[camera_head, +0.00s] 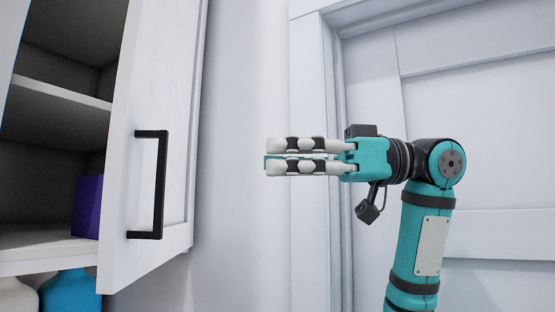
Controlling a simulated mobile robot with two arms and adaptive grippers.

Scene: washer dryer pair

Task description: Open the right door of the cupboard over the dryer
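The right cupboard door (185,130) is a white panel standing ajar at the left. Its black bar handle (161,186) faces the right. Dark shelves show through the opening to the left of the door. My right gripper (268,157) is to the right of the handle, apart from it, with its fingers pointing left. Its two white fingers lie close together with only a thin gap line between them, and nothing shows between them. My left gripper is not in the picture.
A purple box (87,207) stands on the lower shelf (45,243). A white container (17,296) and a blue one (70,292) are below the cupboard. A white panelled room door (470,130) with its frame is behind my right arm. Free space lies between handle and gripper.

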